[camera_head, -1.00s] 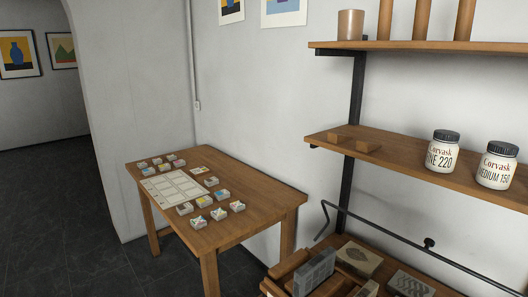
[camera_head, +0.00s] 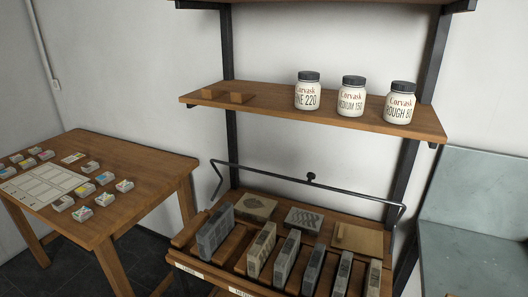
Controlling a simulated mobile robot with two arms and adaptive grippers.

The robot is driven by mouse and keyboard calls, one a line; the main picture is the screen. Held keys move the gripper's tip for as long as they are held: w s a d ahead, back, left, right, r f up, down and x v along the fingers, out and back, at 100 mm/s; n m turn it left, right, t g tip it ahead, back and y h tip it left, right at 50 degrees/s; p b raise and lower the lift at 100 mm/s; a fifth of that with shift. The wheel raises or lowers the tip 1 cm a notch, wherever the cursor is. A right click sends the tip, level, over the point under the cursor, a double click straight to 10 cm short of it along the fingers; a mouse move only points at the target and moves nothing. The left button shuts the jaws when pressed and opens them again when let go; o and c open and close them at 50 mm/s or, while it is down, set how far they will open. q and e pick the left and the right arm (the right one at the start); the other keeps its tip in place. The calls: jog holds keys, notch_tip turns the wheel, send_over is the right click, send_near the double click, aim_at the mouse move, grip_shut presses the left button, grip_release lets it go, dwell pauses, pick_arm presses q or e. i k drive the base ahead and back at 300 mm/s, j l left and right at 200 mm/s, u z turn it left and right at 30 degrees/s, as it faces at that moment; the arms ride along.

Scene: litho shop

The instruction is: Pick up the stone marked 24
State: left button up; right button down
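Several upright grey stone slabs stand in a slotted wooden rack (camera_head: 184,258) at the bottom centre. From left to right they include a large dark slab (camera_head: 215,235), a lighter slab (camera_head: 261,249), a grey slab (camera_head: 287,258), and narrower slabs farther right (camera_head: 342,274). Two stones lie flat behind them: a tan-grey one (camera_head: 255,207) and a grey patterned one (camera_head: 304,219). I cannot read a 24 on any stone; the labels on the rack's front are too small. Neither of my grippers is in view.
A dark metal bar (camera_head: 270,178) runs across above the rack. A shelf (camera_head: 330,118) holds three labelled jars (camera_head: 352,97) and small wooden blocks. A wooden table (camera_head: 130,165) at left carries small blocks and a sheet. A grey-green bench (camera_head: 470,245) stands at right.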

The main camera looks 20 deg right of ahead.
aim_at(341, 284)
jog(key=z, duration=1.45)
